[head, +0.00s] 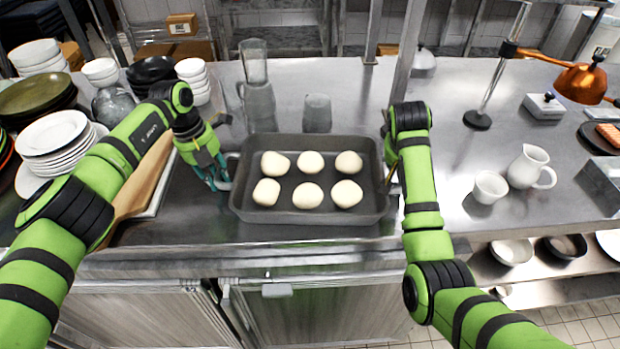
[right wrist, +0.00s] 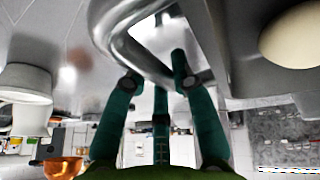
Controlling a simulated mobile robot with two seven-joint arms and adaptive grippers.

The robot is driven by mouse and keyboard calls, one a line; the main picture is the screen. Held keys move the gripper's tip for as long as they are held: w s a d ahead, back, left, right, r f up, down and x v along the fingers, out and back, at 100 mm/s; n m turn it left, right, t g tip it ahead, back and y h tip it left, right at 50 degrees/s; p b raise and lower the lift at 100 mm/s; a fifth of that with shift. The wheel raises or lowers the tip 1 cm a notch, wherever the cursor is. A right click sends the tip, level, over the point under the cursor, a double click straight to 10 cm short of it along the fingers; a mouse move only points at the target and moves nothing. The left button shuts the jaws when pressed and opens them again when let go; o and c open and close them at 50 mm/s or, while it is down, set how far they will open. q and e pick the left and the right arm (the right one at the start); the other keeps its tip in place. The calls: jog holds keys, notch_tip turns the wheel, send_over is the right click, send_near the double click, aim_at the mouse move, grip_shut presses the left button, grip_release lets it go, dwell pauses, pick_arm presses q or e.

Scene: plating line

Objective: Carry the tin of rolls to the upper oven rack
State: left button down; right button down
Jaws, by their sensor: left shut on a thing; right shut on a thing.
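The dark grey tin (head: 310,217) sits at the middle of the steel counter, with several pale round rolls (head: 308,195) in two rows inside. My left gripper (head: 219,178) is at its left end, shut on the handle there. My right gripper (right wrist: 156,76) is shut on the curved metal handle (right wrist: 118,40) at the tin's right end. In the head view my right arm mostly hides that gripper. The right wrist view also shows the tin's grey wall (right wrist: 228,40) and one roll (right wrist: 296,36). I cannot make out the oven rack.
A glass blender jug (head: 257,95) and a glass (head: 317,113) stand just behind the tin. Wooden boards (head: 142,187) and stacked plates (head: 55,135) are at left. A white cup (head: 489,187) and pitcher (head: 530,168) stand at right. Cabinet doors are below the counter.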

pick_arm(q)
jog(key=shift+w+r, duration=0.1)
pick_arm(e)
jog(key=shift+w+r, duration=0.1)
jog(key=shift+r, duration=0.05)
